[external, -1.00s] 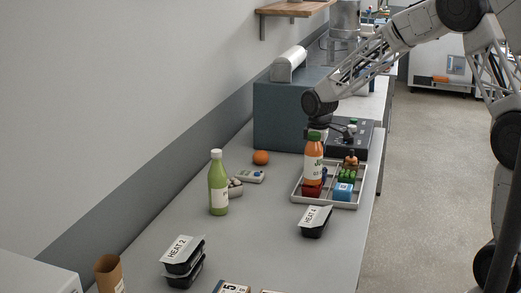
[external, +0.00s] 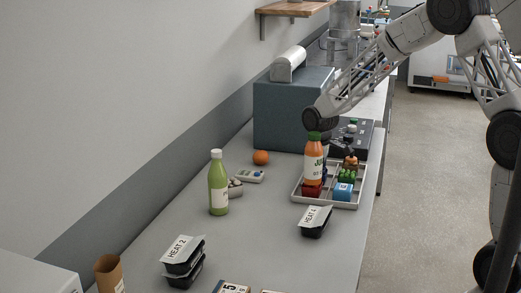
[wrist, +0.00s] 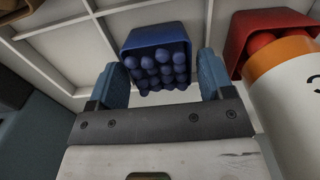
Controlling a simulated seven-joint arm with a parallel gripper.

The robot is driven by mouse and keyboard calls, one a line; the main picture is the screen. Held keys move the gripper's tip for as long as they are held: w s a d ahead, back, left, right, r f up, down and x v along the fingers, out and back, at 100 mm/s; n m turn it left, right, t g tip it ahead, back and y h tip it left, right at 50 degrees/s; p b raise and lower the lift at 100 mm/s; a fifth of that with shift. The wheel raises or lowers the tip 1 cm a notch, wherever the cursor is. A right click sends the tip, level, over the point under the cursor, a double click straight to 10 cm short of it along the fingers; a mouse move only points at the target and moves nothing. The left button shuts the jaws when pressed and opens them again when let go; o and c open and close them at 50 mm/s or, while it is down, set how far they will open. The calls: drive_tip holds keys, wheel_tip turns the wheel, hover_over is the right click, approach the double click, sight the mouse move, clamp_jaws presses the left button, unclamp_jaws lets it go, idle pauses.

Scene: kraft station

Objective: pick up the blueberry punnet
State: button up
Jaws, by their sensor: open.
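The blueberry punnet (wrist: 158,38) is a dark blue tub of round blue berries. In the wrist view it lies at top centre, at the far end of the gap between my fingertips. My gripper (wrist: 161,80) is open, with one blue finger on each side of the gap; I cannot tell whether either touches the punnet. In the external view my gripper is over the divided tray (external: 300,196), largely behind an orange juice bottle (external: 313,166). There the bottle hides most of the punnet.
The juice bottle stands close by, and a red punnet (wrist: 262,35) is right of the blueberries. A green bottle (external: 218,185) and a black HEAT tray (external: 315,222) stand outside.

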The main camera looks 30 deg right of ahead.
drive_tip(key=shift+f, duration=0.9)
drive_tip(key=c, duration=0.7)
drive_tip(key=shift+r, duration=0.15)
drive_tip(key=shift+r, duration=4.9)
